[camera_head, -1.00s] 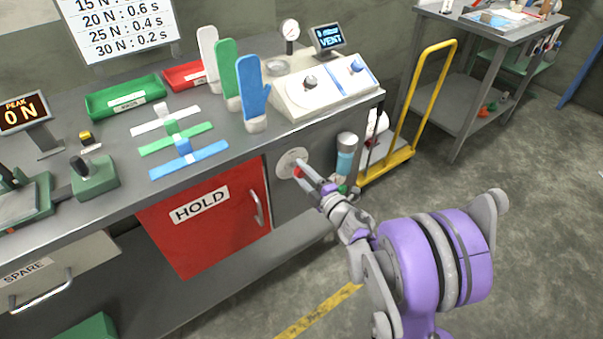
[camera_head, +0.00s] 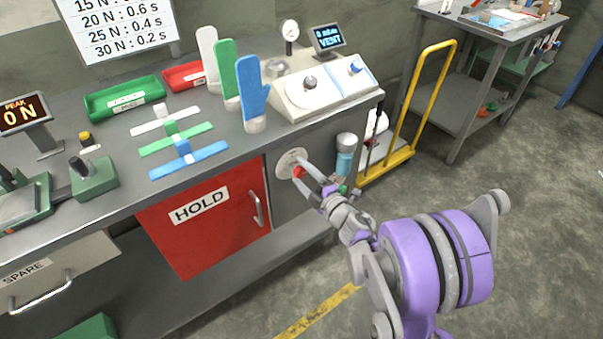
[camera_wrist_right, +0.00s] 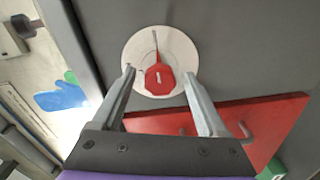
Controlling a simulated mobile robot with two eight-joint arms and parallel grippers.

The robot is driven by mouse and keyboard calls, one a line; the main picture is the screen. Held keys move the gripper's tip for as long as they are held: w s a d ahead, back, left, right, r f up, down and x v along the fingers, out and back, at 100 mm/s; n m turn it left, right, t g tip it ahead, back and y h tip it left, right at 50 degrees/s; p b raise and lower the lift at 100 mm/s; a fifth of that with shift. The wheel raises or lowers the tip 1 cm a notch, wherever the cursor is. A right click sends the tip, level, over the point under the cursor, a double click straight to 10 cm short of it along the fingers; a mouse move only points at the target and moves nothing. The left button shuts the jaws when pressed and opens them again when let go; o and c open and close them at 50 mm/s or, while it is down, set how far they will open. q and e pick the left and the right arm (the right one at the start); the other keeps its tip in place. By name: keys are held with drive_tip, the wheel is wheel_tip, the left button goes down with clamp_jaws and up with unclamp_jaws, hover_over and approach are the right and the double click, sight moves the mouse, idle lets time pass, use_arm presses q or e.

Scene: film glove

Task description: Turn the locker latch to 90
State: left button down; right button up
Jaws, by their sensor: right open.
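The locker latch is a red knob (camera_wrist_right: 159,78) on a round pale plate (camera_wrist_right: 180,48), set in the grey panel beside the red locker door. The plate also shows in the head view (camera_head: 288,160). In the right wrist view a thin dark line on the plate runs up from the knob. My right gripper (camera_wrist_right: 160,82) is open, with one finger on each side of the red knob and gaps showing. In the head view the right gripper (camera_head: 308,170) reaches the plate from the lower right and partly hides the knob. My left gripper is not in view.
The red locker door (camera_head: 205,228) with a HOLD label and grey handle is left of the latch. A yellow-handled cart (camera_head: 412,100) stands right.

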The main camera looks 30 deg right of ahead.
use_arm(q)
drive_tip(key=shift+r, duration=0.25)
use_arm(e)
drive_tip(key=s, duration=1)
drive_tip(key=shift+s+d, duration=0.2)
drive_tip(key=shift+d, duration=0.2)
drive_tip(key=s+a+f+m+g+h+p, duration=0.1)
drive_tip(key=s+a+f+m+g, duration=0.2)
drive_tip(key=s+a+m+g, duration=0.6)
drive_tip(key=s+a+f+m+g, duration=0.2)
drive_tip(key=s+a+m+g, duration=0.4)
drive_tip(key=s, duration=0.5)
use_arm(q)
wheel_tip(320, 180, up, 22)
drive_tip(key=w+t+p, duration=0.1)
drive_tip(key=p, duration=1.7)
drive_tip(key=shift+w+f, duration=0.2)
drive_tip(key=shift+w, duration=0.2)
use_arm(e)
wheel_tip(320, 180, up, 20)
drive_tip(key=w+m+t, duration=0.1)
drive_tip(key=w+t, duration=0.1)
drive_tip(key=shift+w+a+r, duration=0.25)
drive_tip(key=shift+a, duration=0.15)
